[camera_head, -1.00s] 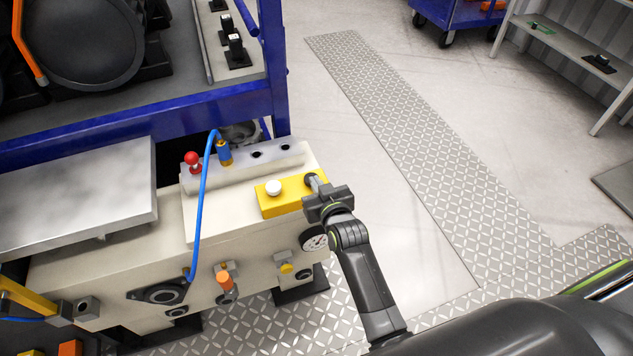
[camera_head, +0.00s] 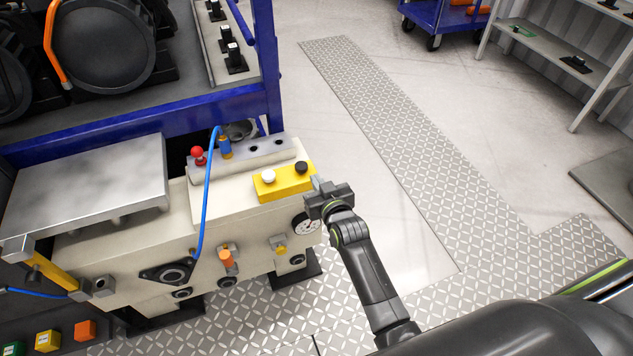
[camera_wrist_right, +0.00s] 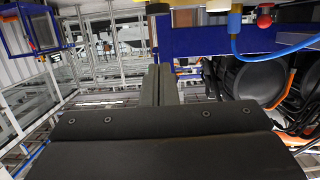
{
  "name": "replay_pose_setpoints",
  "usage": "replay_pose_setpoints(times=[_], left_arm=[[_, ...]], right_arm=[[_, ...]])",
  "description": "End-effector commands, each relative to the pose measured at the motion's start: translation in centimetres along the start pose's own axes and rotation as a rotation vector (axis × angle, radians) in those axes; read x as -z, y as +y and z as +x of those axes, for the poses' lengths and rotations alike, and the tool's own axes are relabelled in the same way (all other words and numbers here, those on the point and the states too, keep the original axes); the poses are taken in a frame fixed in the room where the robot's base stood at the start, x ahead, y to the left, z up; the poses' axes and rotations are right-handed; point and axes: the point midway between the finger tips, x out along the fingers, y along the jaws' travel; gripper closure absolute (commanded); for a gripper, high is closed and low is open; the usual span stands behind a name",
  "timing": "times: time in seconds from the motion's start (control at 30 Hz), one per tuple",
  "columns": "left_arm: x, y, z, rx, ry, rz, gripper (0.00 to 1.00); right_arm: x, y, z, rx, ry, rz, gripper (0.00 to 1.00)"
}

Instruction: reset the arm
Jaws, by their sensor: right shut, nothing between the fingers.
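My right gripper (camera_head: 318,186) is shut and empty, at the right end of the yellow button box (camera_head: 286,184). In the head view its tip overlaps the edge of the box; I cannot tell whether it touches. In the right wrist view the two fingers (camera_wrist_right: 160,85) lie pressed together. The box sits on the beige drive unit (camera_head: 120,235) and carries a white button (camera_head: 268,176) and a black button (camera_head: 301,167). A round gauge (camera_head: 305,226) on the unit's front is partly covered by my right wrist. My left gripper is not in view.
A blue hose (camera_head: 206,195) arches over the unit beside a red knob (camera_head: 197,152). A blue-framed rack (camera_head: 130,122) stands behind it. Open floor (camera_head: 440,100) lies to the right, with a patterned metal strip (camera_head: 400,125). A blue cart (camera_head: 445,18) and shelf (camera_head: 560,55) stand far back.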

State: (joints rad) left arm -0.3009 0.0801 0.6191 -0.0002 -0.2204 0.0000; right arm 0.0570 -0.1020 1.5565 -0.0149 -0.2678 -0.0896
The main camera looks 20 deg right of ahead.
Motion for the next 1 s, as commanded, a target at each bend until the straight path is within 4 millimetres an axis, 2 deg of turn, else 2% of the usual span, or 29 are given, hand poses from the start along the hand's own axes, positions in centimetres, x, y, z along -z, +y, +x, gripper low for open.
replay_pose_setpoints(times=[0.67, 0.77, 0.83, 0.87, 0.97, 1.0], left_arm=[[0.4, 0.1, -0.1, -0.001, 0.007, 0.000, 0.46], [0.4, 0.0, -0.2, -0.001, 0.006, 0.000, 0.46], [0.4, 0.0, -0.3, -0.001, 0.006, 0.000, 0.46], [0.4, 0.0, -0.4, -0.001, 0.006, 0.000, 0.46], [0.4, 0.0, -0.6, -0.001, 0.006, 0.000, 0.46], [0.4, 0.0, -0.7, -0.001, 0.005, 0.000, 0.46]], right_arm=[[-0.2, 0.1, 0.0, 0.000, -0.005, -0.001, 1.00], [-2.4, 0.4, -0.3, -0.002, -0.049, -0.003, 1.00], [-5.6, 0.8, -0.8, -0.004, -0.113, -0.005, 1.00], [-7.4, 1.0, -1.2, -0.006, -0.148, -0.006, 1.00], [-14.3, 2.1, -3.3, -0.014, -0.287, -0.009, 1.00], [-17.2, 2.5, -4.5, -0.018, -0.346, -0.009, 1.00]])
